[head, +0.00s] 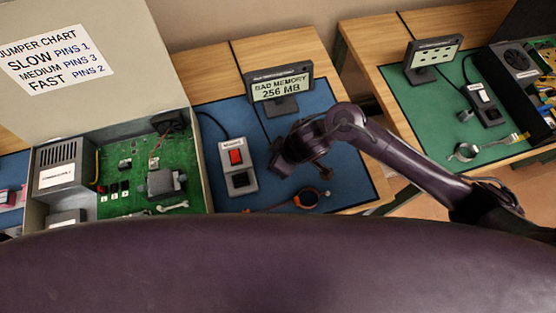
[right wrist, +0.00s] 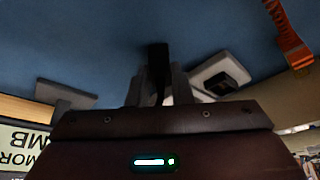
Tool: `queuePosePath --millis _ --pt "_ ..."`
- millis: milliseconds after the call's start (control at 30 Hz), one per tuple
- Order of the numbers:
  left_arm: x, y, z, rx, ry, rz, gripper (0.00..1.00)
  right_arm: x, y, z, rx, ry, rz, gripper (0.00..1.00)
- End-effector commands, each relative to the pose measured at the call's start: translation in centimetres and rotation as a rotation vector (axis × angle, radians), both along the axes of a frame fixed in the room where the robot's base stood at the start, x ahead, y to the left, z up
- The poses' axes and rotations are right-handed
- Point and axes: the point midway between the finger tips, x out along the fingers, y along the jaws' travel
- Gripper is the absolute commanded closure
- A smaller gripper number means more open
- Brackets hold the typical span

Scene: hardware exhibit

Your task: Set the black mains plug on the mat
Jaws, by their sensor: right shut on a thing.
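The black mains plug (right wrist: 158,58) shows in the right wrist view as a dark block between the fingers of my right gripper (right wrist: 155,88), which is shut on it. Behind it lies the blue mat (right wrist: 85,40); whether the plug touches the mat I cannot tell. In the head view my right gripper (head: 285,165) hangs over the blue mat (head: 345,165), just right of the switch box (head: 226,156). The plug cannot be made out there against the dark gripper. My left gripper is not in view.
A display sign (head: 279,88) stands behind my gripper. A wrist strap (head: 307,198) with an orange part lies at the mat's front. An open computer case (head: 206,180) stands to the left. The mat's right part is bare. Another bench with a green mat (head: 425,120) is at right.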

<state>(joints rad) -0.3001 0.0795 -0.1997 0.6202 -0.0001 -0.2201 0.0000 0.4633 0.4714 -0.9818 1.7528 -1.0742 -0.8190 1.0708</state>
Motion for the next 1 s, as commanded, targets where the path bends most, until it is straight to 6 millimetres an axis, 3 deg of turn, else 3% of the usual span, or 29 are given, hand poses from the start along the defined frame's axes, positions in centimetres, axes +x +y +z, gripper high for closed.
queuePosePath --millis 433,467,633,1000 --pt "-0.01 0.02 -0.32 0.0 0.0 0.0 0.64 -0.01 0.03 -0.94 0.001 0.0 0.001 0.93" --pt "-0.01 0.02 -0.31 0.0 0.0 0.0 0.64 0.0 0.02 -0.97 0.001 -0.001 0.001 0.79" --pt "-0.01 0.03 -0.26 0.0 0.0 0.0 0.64 0.01 0.03 -0.87 0.001 -0.001 0.001 0.59" --pt "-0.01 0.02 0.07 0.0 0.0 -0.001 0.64 -0.01 -0.04 -0.04 0.002 -0.002 0.003 0.59"
